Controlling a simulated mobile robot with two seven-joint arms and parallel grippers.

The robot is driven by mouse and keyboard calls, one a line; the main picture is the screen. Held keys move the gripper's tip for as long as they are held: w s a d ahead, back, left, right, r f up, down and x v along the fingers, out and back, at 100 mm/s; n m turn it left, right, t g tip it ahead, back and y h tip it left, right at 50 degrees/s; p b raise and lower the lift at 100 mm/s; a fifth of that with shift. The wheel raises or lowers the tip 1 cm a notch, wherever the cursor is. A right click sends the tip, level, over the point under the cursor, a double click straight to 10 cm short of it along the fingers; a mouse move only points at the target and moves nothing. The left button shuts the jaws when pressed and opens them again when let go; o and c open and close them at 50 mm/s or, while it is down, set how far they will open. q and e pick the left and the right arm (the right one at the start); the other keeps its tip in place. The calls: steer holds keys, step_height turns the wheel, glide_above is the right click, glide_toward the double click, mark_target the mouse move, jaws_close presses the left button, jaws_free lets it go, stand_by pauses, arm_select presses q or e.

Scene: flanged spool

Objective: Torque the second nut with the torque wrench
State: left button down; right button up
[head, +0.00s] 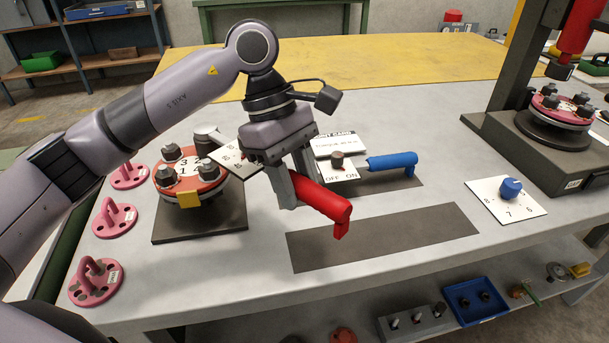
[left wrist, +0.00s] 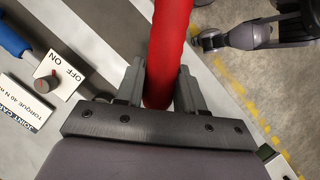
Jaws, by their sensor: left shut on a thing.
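My left gripper (head: 305,197) is shut on the red handle of a wrench (head: 325,202), above the table beside the flanged spool. In the left wrist view the red handle (left wrist: 170,45) runs between the two fingers (left wrist: 160,88). The wrench's head end is hidden behind my gripper and a tilted white plate, so I cannot tell whether it sits on a nut. The spool's red top flange (head: 188,170) carries a numbered white disc and several dark nuts, one at the front left (head: 166,177). My right gripper is out of view.
A blue-handled tool (head: 390,162) lies on a dark mat behind. A bare dark mat (head: 385,236) lies in front. A white card with an OFF/ON knob (head: 337,160) is near the gripper. Pink discs (head: 115,220) line the left edge; a dial plate (head: 507,197) lies right.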

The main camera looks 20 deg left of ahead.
arm_select(q)
steer(key=shift+r, duration=0.1)
steer(key=shift+s+a+m+g+b, duration=0.15)
steer(key=shift+s+a+m+b, duration=0.2)
steer(key=shift+s, duration=0.35)
steer(key=shift+s+a+m+g+b, duration=0.15)
steer(key=shift+s+a+m, duration=0.3)
steer(key=shift+s, duration=0.3)
steer(key=shift+s+a+m+g+b, duration=0.1)
steer(key=shift+s+a+m+b, duration=0.25)
steer(key=shift+s, duration=0.35)
step_height(320, 180, up, 6)
steer(key=s+a+p, duration=0.1)
steer(key=p, duration=0.1)
steer(key=shift+m+p, duration=0.4)
steer(key=shift+m, duration=0.05)
steer(key=shift+s, duration=0.15)
